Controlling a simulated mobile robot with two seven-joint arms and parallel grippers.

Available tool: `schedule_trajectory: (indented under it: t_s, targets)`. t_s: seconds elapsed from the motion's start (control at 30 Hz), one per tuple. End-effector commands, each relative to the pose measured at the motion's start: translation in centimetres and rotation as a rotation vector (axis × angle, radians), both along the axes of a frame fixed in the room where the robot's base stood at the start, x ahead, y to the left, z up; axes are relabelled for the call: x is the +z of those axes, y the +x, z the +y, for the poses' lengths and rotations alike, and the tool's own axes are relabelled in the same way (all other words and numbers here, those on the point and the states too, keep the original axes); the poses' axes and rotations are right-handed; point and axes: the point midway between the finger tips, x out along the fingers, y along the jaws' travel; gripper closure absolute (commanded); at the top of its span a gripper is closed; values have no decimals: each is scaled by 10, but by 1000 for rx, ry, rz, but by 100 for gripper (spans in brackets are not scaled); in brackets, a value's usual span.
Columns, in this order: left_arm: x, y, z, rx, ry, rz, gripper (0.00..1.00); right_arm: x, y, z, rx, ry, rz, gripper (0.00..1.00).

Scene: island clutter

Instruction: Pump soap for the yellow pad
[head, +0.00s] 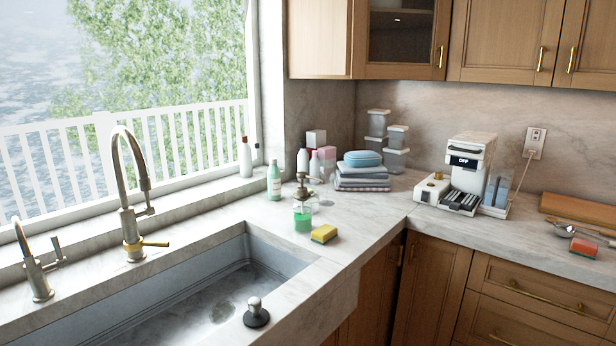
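A soap pump bottle (302,218) stands upright on the marble counter behind the right end of the sink. It has a bronze-coloured pump head and green liquid inside. A yellow sponge pad (324,234) with a dark green underside lies flat on the counter, just right of the bottle and apart from it. Nothing rests on the pad. Neither of my grippers shows in the head view.
The sink (190,300) has a tall faucet (131,215) behind it. A black stopper with a metal knob (256,312) stands at its front edge. A green bottle (274,181), folded towels (362,176) and a coffee machine (468,170) stand farther back. Counter right of the pad is clear.

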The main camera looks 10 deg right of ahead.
Motion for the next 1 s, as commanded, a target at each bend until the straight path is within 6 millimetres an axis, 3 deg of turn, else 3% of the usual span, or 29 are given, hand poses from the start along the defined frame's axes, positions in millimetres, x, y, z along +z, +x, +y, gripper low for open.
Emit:
schedule_trajectory:
  t_s: [0.5,1.0]
  targets:
    - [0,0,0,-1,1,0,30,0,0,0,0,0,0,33]
    - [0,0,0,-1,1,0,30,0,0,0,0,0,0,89]
